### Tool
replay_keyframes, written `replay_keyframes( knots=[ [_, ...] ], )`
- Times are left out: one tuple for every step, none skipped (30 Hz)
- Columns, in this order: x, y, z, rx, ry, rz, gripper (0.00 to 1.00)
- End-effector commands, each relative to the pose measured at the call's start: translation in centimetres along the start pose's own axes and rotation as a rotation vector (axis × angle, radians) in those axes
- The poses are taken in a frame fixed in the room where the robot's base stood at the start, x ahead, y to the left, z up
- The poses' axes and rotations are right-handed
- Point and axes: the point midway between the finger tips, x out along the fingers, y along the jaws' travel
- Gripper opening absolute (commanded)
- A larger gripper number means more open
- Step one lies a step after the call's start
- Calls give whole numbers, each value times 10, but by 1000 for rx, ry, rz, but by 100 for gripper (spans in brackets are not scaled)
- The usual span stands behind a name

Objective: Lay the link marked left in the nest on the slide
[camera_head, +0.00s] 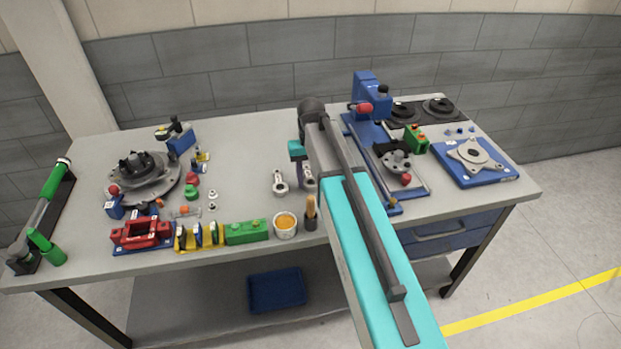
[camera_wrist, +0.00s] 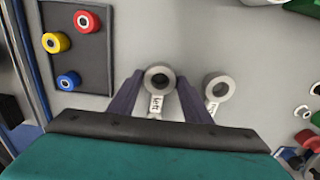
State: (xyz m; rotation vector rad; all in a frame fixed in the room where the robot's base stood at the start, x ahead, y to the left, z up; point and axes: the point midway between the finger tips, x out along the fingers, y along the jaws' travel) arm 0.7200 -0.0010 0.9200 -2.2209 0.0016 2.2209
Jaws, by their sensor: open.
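A grey metal link with a ring end and a label that looks like "left" (camera_wrist: 157,102) lies on the bench. In the wrist view my gripper (camera_wrist: 160,98) is open, with one dark finger on each side of this link. I cannot tell whether the fingers touch it. A second similar link (camera_wrist: 216,88) lies just outside the right finger; its label is not readable. In the head view this second link (camera_head: 280,182) lies left of my arm, and the first (camera_head: 308,180) is partly hidden by it. The blue slide fixture (camera_head: 418,184) stands right of my arm, carrying a grey round part (camera_head: 396,160); the nest is not clearly distinguishable.
A dark panel (camera_wrist: 75,22) with red, yellow and blue rings lies beside the links. A cup with orange contents (camera_head: 286,226) and a brush pot (camera_head: 311,216) stand at the front edge. A green block (camera_head: 246,231) and a red fixture (camera_head: 142,232) are further left.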

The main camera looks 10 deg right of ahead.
Motion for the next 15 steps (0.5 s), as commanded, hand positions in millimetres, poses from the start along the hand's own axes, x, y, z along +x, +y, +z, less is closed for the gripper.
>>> replay_keyframes(
  knots=[
    [0, 0, 0, 0, 0, 0, 45],
    [0, 0, 0, 0, 0, 0, 39],
    [0, 0, 0, 0, 0, 0, 33],
    [0, 0, 0, 0, 0, 0, 28],
    [0, 0, 0, 0, 0, 0, 23],
    [0, 0, 0, -1, 0, 0, 19],
    [0, 0, 0, -1, 0, 0, 19],
    [0, 0, 0, -1, 0, 0, 19],
    [0, 0, 0, -1, 0, 0, 19],
    [-1, 0, 0, -1, 0, 0, 19],
    [-1, -1, 0, -1, 0, 0, 19],
    [-2, -1, 0, -1, 1, 0, 19],
    [-3, -1, 0, -1, 1, 0, 19],
    [-3, -1, 0, -1, 1, 0, 19],
    [-4, -1, 0, -1, 1, 0, 19]
  ],
)
